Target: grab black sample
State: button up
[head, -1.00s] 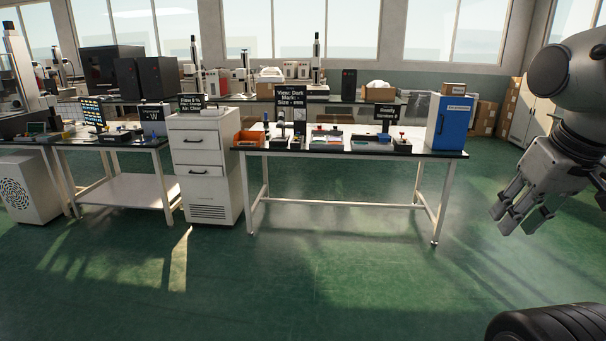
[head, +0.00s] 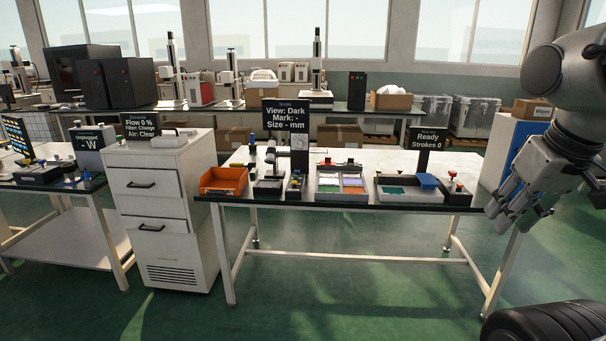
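No black sample can be told apart at this distance. My gripper (head: 517,218) hangs at the right edge of the head view, in front of the table's right end. Its fingers look spread and empty, well short of the trays.
An orange bin (head: 223,181) and a microscope-like device (head: 299,150) stand on the table's left half. A white drawer cabinet (head: 163,210) stands left of it. A blue cabinet (head: 521,148) is at the right end, partly behind my arm. Green floor (head: 350,300) in front is clear.

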aim_at(350, 162)
jog(key=i, duration=1.15)
jog(key=i+l+u, duration=0.1)
jog(key=i, duration=1.05)
